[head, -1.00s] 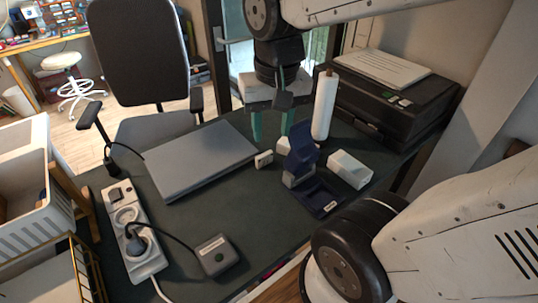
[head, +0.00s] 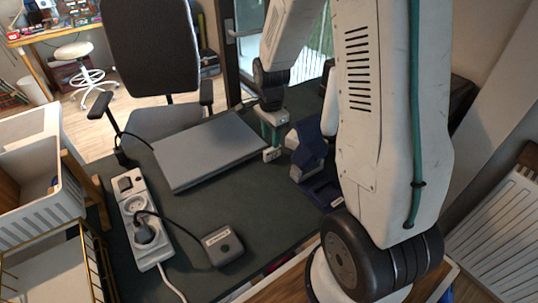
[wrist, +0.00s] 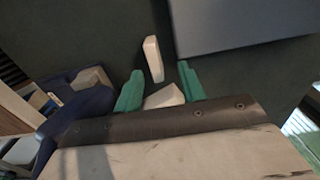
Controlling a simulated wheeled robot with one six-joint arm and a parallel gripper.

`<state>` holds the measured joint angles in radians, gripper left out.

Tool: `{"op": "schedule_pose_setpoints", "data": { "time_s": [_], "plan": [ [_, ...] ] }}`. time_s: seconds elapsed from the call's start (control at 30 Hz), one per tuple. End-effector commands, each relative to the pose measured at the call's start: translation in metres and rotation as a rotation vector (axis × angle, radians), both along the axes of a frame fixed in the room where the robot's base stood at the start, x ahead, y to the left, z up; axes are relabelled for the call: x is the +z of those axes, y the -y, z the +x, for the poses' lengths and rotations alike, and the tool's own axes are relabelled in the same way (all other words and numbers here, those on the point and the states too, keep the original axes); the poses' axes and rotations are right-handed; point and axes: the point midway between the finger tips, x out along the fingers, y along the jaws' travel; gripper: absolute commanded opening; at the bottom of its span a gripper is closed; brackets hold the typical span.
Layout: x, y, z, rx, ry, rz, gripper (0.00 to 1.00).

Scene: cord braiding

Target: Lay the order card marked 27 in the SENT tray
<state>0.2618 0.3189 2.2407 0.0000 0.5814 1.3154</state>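My gripper (head: 272,135) points down over the desk between the laptop and the dark blue stand. In the wrist view its green fingers (wrist: 161,72) are apart, so it is open. A small pale upright piece (wrist: 152,58) stands just past the fingertips; it also shows in the head view (head: 271,154). Any number on it is too small to read. A second pale block (wrist: 165,97) lies between the fingers, partly hidden by the gripper body. The dark blue stand (head: 312,150) has a low tray part (head: 322,190). I cannot read a SENT label anywhere.
A closed grey laptop (head: 208,150) lies left of my gripper. A power strip (head: 143,215) and a small grey box (head: 223,245) with a cable are at the front left. My arm hides much of the desk's right side and the printer. Bare dark desk lies in front of the laptop.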

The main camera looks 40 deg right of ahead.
Motion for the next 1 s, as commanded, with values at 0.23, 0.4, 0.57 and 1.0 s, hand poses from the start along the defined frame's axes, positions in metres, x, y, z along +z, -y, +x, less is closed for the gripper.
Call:
{"op": "schedule_pose_setpoints", "data": {
  "time_s": [0.23,0.4,0.57,1.0],
  "plan": [
    [-0.032,0.001,-0.007,0.003,-0.005,0.001,0.40],
    [-0.055,0.002,-0.009,0.003,-0.003,0.001,0.40],
    [-0.062,0.003,-0.009,0.002,-0.001,0.000,0.40],
    [-0.061,0.003,-0.009,0.003,0.000,0.000,0.00]
  ]
}}
